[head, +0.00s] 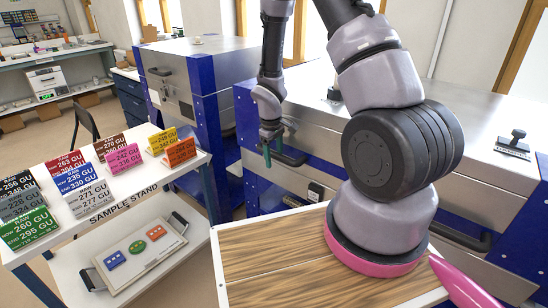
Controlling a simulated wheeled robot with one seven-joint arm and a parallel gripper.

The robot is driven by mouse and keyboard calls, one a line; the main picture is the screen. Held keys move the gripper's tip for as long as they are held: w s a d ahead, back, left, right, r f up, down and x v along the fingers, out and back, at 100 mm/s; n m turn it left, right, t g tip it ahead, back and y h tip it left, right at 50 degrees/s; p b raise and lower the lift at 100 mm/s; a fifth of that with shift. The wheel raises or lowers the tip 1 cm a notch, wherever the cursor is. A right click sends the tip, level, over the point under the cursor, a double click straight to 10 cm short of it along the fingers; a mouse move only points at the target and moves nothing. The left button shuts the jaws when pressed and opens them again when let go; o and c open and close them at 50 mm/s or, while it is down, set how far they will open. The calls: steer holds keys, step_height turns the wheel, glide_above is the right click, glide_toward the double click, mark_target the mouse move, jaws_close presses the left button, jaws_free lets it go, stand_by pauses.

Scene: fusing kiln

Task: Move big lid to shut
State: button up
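The large kiln with blue corner posts has a wide silver lid (471,123) with a flat, level top. My arm covers the middle of it. The lid looks down on the body, but I cannot tell whether a small gap remains at its front edge. A dark bar handle (291,159) is on the kiln's front at the left. My gripper (268,152) points down just left of this handle, close to it; contact cannot be made out. Its greenish fingers are small and partly overlapped, and I see nothing held in them.
A smaller silver and blue kiln (172,83) stands behind at the left. A sample stand (124,208) with several coloured cards and a lower tray (138,257) is at the left.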

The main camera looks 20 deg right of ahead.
step_height(320, 180, up, 11)
steer(key=a, duration=0.1)
steer(key=shift+s, duration=0.3)
steer(key=shift+f, duration=0.1)
steer(key=s+d+r+m+t, duration=0.1)
steer(key=s+r+m, duration=0.2)
steer(key=r, duration=0.6)
steer(key=s+d+r+m+t, duration=0.2)
steer(key=r, duration=0.8)
steer(key=s+r+m+t+y, duration=0.3)
steer(key=s+r+m, duration=0.3)
steer(key=s+r, duration=0.6)
steer(key=shift+s+a+r+t, duration=0.2)
steer(key=shift+s+a+t, duration=0.1)
steer(key=shift+s, duration=0.85)
steer(key=shift+d, duration=0.1)
